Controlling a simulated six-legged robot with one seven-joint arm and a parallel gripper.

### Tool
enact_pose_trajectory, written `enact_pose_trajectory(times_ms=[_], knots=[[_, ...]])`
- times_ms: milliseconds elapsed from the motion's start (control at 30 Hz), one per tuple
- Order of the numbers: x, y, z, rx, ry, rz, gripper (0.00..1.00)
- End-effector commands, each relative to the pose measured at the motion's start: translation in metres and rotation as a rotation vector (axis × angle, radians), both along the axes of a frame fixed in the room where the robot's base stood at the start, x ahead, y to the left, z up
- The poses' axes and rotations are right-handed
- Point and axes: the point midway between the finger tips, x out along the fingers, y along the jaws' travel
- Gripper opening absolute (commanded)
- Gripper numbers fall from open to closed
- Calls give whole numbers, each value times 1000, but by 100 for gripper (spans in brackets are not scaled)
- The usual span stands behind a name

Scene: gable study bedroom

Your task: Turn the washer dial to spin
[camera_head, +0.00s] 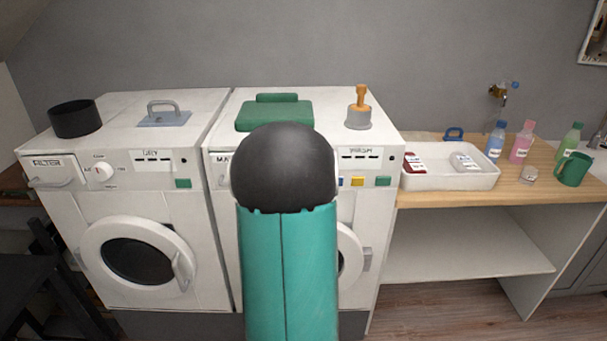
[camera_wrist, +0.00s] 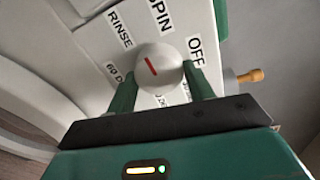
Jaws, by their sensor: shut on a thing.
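In the wrist view, the round white washer dial (camera_wrist: 170,62) has a short red mark on its face. Printed labels surround it: RINSE (camera_wrist: 120,30) at upper left, SPIN (camera_wrist: 160,14) above, OFF (camera_wrist: 196,51) to the right. The red mark tilts up and left, roughly between RINSE and SPIN; I cannot tell its exact setting. My gripper (camera_wrist: 160,78) is shut on the dial, one green finger on each side. In the head view, my arm hides this dial and my gripper in front of the right washer (camera_head: 220,200).
A white tray (camera_head: 450,181) and bottles stand on the wooden counter.

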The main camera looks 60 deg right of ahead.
Motion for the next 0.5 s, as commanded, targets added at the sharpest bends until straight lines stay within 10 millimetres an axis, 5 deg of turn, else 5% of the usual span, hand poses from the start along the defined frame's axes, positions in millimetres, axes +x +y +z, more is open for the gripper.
enact_pose_trajectory(times_ms=[500], knots=[[-1, -1, -1, 198, -389, 0, 29]])
